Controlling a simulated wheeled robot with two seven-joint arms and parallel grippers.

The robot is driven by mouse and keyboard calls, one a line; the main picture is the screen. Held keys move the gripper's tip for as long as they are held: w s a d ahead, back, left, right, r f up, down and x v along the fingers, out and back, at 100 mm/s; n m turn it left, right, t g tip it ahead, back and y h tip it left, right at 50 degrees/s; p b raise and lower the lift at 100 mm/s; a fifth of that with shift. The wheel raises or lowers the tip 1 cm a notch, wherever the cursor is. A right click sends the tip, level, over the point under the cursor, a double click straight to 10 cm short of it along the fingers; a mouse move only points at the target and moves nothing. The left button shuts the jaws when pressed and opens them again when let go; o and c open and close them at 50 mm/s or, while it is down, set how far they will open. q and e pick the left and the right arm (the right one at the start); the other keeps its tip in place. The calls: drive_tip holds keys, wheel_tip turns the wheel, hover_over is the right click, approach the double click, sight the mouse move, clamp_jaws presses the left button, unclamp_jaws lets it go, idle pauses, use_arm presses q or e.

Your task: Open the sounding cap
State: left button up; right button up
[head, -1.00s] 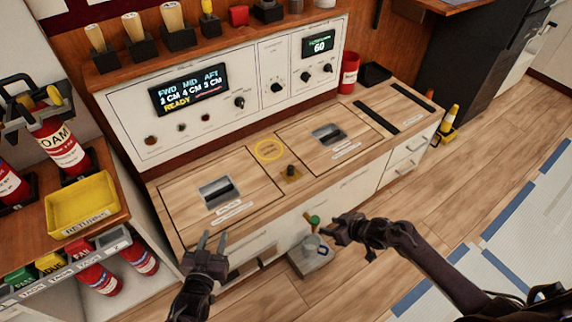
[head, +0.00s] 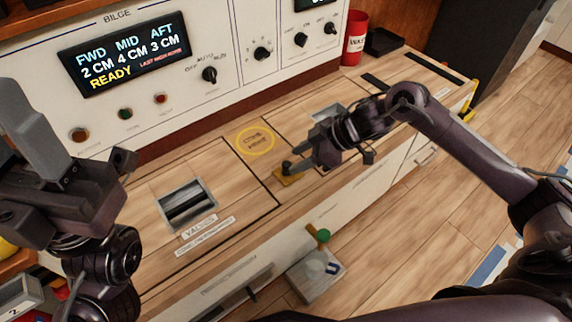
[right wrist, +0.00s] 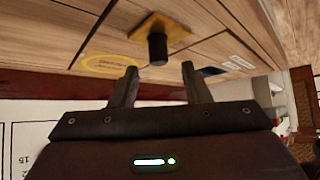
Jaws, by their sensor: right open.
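The sounding cap looks to be the short black knob (head: 287,167) on a small brass plate (head: 288,179) set in the wooden counter top. In the right wrist view the knob (right wrist: 157,48) stands on its yellow plate (right wrist: 158,24), just ahead of and between the fingertips. My right gripper (head: 300,161) is open at the knob, its fingers pointing left; in the right wrist view the open fingers (right wrist: 158,72) are apart and empty. My left gripper (head: 38,130) is raised at the far left, away from the cap; its finger gap is unclear.
A yellow ring (head: 255,140) marks the counter behind the cap. A recessed latch (head: 187,203) lies to the left. The bilge panel (head: 200,100) rises behind, its display reading READY. A red cup (head: 355,44) stands at the back right. A grey box (head: 316,276) sits below the front.

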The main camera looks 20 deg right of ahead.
sight(288, 163)
drive_tip(key=b+x, duration=0.1)
drive_tip(key=x, duration=0.3)
drive_tip(key=shift+w+a+f, duration=0.15)
drive_tip(key=shift+a+f, duration=0.05)
drive_tip(key=shift+f, duration=0.15)
drive_tip(key=shift+c, duration=0.3)
clamp_jaws()
